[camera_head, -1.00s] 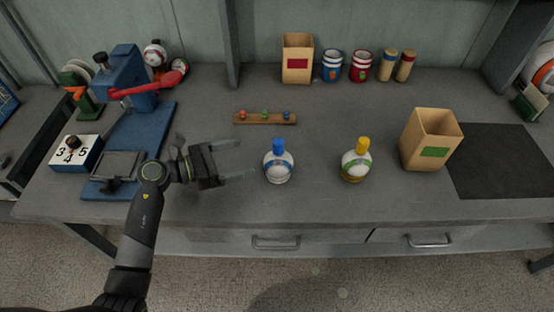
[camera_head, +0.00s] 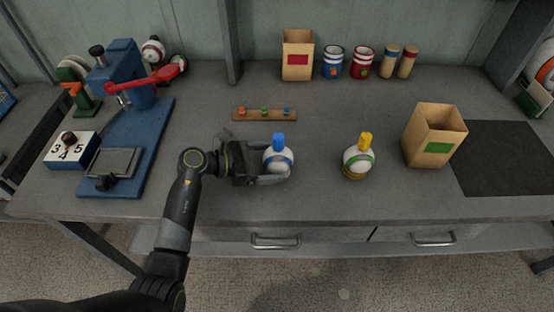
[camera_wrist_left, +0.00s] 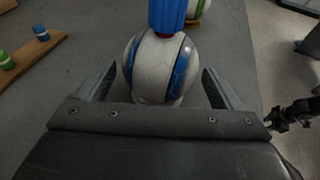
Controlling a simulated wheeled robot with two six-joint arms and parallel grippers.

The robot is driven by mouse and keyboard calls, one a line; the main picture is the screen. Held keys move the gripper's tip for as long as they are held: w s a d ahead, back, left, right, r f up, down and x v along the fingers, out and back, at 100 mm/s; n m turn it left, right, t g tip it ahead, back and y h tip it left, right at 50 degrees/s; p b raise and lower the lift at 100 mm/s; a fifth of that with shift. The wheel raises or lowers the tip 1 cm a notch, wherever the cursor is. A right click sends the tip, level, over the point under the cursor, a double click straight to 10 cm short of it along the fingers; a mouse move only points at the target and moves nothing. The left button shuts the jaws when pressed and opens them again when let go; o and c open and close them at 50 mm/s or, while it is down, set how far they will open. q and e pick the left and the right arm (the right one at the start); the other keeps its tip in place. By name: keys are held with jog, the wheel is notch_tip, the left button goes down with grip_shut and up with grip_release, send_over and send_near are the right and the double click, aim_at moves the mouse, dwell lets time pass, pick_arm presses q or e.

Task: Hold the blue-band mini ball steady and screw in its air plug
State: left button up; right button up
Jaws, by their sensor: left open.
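The blue-band mini ball (camera_head: 279,159) stands on the bench with a blue plug (camera_head: 278,140) upright on its top. The left wrist view shows the ball (camera_wrist_left: 152,72) close up, with the blue plug (camera_wrist_left: 167,14) above it. My left gripper (camera_head: 275,165) is open, with its fingers on either side of the ball. In the left wrist view, my left gripper (camera_wrist_left: 158,88) shows a gap between the ball and each finger. My right gripper does not show clearly in the head view.
A green-band ball (camera_head: 357,163) with a yellow plug stands to the right. A wooden strip (camera_head: 265,114) with several small coloured plugs lies behind. A blue press (camera_head: 130,85) is at the left. An open box (camera_head: 434,136) with a green label stands at the right.

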pick_arm(q)
jog(key=shift+x, duration=0.75)
jog(key=c, duration=0.6)
jog(key=o, duration=0.9)
jog(key=shift+c, duration=0.2)
jog(key=c, duration=0.9)
